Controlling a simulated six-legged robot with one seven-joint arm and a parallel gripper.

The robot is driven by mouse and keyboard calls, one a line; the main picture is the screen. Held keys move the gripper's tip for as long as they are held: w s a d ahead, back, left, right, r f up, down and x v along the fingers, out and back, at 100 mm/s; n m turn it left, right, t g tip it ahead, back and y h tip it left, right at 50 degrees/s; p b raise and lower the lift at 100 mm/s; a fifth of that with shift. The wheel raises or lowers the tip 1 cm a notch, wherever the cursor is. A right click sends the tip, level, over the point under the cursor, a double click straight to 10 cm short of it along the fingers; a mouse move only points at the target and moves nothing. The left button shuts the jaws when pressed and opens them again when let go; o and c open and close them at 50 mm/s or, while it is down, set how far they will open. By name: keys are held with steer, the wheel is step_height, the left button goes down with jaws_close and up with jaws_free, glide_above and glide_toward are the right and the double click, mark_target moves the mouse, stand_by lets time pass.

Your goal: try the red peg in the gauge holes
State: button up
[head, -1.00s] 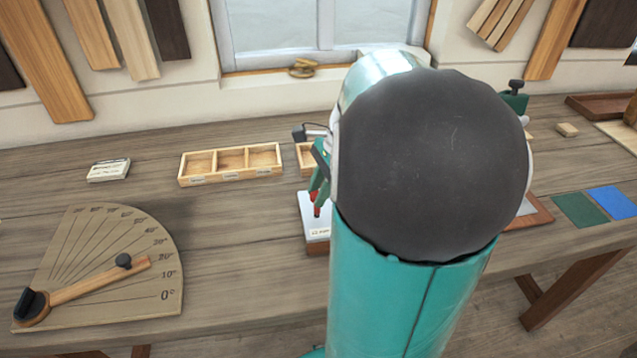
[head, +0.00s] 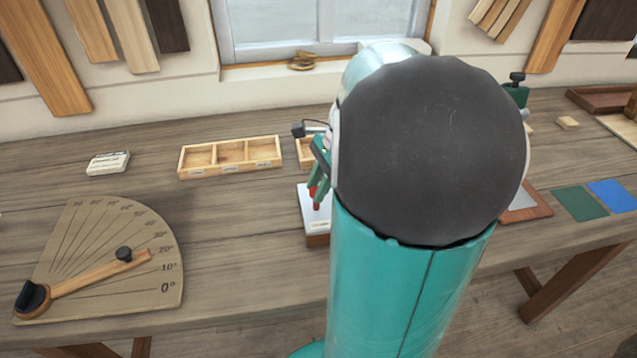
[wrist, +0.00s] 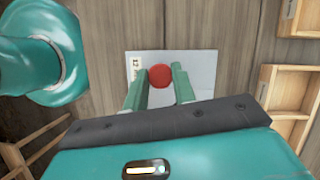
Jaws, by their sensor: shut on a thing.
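The red peg (head: 316,198) is held by my gripper (head: 316,180), just above the gauge block's pale top in the head view. In the wrist view the round red end of the peg (wrist: 160,77) sits between the two green fingertips of my gripper (wrist: 162,84). The gauge block (head: 318,238) has a white top plate with a small printed label and a brown wooden base; its plate also shows in the wrist view (wrist: 200,68). My arm hides its right part. I cannot see the holes, nor tell whether the peg tip touches the plate.
A three-compartment wooden tray (head: 230,156) stands behind and left, with another tray (head: 305,152) partly hidden by my arm. A protractor board (head: 110,265) with a pivoting wooden arm lies at the left. Green (head: 578,204) and blue (head: 612,195) sheets lie at the right.

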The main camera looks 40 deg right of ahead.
steer(key=shift+f, duration=0.25)
steer(key=shift+r, duration=0.15)
stand_by(0.4)
steer(key=shift+r, duration=1.55)
steer(key=shift+f, duration=0.15)
steer(key=shift+f, duration=0.85)
steer(key=shift+f, duration=0.7)
steer(key=shift+r, duration=0.1)
steer(key=shift+r, duration=1.6)
